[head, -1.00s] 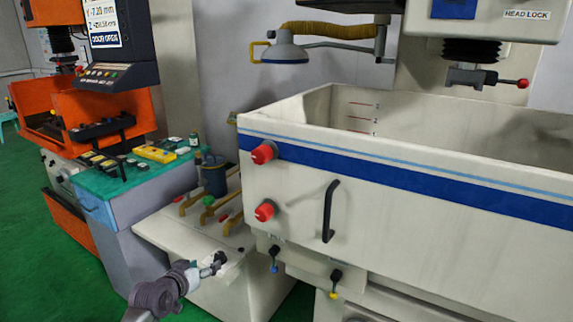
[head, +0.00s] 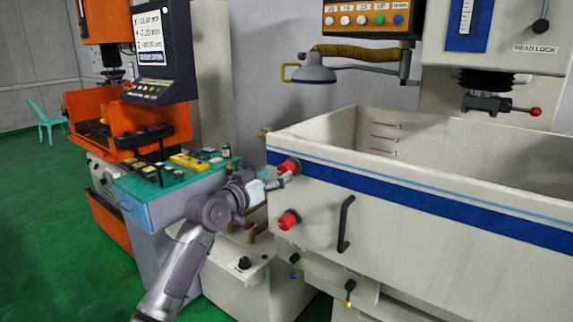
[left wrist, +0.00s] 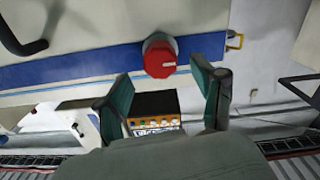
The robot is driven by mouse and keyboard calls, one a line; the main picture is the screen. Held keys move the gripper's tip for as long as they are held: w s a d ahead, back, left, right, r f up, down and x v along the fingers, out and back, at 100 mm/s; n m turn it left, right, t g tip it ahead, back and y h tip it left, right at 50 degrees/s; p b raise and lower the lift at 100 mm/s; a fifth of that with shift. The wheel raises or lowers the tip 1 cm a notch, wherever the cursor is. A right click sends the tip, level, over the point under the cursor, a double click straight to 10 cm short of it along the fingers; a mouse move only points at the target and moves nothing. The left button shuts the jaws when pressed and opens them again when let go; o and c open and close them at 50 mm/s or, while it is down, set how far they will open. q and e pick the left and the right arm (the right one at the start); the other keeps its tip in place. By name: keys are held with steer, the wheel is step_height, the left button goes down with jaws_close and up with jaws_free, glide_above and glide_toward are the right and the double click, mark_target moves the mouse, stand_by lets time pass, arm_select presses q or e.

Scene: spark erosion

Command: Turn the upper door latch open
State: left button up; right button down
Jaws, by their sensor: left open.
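The upper door latch is a red knob (head: 288,166) at the left end of the blue stripe on the machine tank's front wall. The lower red knob (head: 288,220) sits below it. My left gripper (head: 283,180) is close to the upper latch, just in front of and below it in the head view. In the left wrist view the upper latch (left wrist: 159,56) shows just past the open fingers (left wrist: 160,80), roughly between their tips. A white mark shows on the knob's face. The gripper holds nothing. My right gripper is not in view.
A black door handle (head: 345,223) stands to the right of the knobs. The white tank (head: 430,235) fills the right side. A teal-topped cabinet (head: 150,195) with small items and an orange machine (head: 100,115) are to the left. Green floor is open at far left.

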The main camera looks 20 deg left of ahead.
mark_target(282, 172)
arm_select(q)
steer(key=p+x, duration=0.1)
steer(key=x, duration=0.3)
steer(key=shift+w, duration=0.35)
steer(key=shift+w+d, duration=0.2)
steer(key=shift+w, duration=0.1)
